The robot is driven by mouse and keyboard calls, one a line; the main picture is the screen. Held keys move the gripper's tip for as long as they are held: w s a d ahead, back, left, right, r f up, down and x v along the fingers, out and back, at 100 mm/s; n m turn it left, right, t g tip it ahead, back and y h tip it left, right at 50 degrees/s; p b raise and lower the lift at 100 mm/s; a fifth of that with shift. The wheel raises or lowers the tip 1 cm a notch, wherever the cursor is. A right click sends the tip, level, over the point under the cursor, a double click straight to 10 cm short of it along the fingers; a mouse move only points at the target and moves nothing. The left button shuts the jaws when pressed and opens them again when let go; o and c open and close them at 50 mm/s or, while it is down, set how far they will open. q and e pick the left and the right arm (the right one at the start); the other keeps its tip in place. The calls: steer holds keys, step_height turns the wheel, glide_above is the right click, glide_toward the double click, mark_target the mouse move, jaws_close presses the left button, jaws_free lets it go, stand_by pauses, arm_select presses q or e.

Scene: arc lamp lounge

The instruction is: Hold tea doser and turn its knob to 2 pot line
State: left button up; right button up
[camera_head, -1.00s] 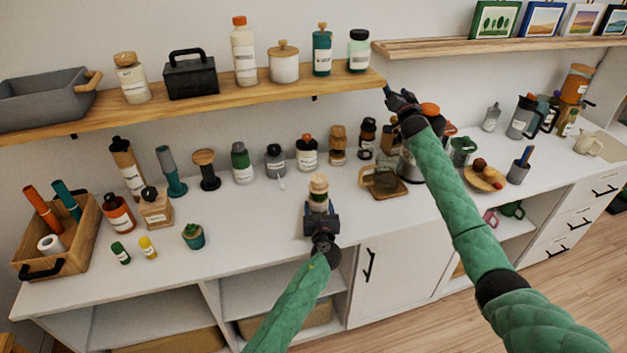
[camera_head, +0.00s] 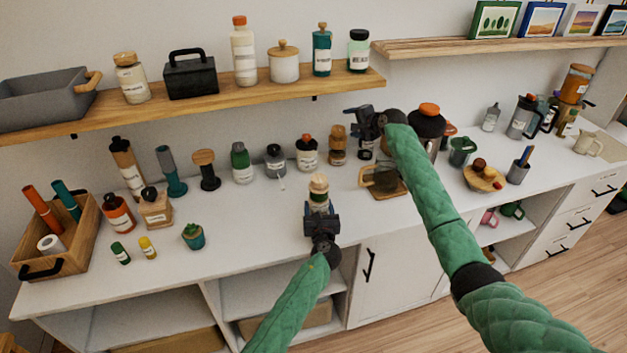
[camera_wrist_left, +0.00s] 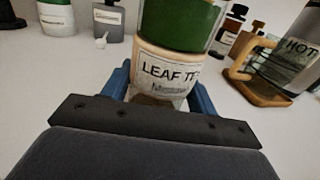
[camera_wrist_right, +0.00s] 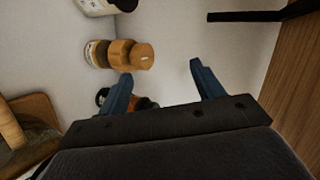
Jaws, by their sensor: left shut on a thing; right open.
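The tea doser (camera_head: 318,190) has a cream top and a green body. In the left wrist view its lower part shows a white "LEAF TE…" label (camera_wrist_left: 168,73) on a cream band. My left gripper (camera_head: 320,212) is shut around its lower part and holds it upright near the counter's front edge. Whether its base touches the counter is hidden. The cream top (camera_head: 318,180) is uncovered, but no dose lines can be read. My right gripper (camera_head: 354,124) is open and empty, behind and to the right of the doser, near the back wall; its fingers (camera_wrist_right: 163,78) also show in the right wrist view.
A brown jar (camera_head: 338,143) and a dark bottle (camera_head: 367,138) stand by my right gripper. A glass pot (camera_head: 382,178) sits on a wooden board right of the doser. The wall shelf (camera_head: 200,101) hangs above.

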steer(key=s+a+f+m+g+y, duration=0.3)
steer(key=s+f+m+g+y, duration=0.15)
steer(key=s+f+g, duration=0.35)
steer(key=m+g+y, duration=0.2)
steer(key=g+y, duration=0.3)
steer(key=y, duration=0.1)
glide_toward(314, 178)
steer(key=a, duration=0.3)
steer(key=s+a, duration=0.1)
steer(key=a, duration=0.6)
steer(key=shift+s+f, duration=0.2)
steer(key=shift+c, duration=0.5)
steer(key=c, duration=0.9)
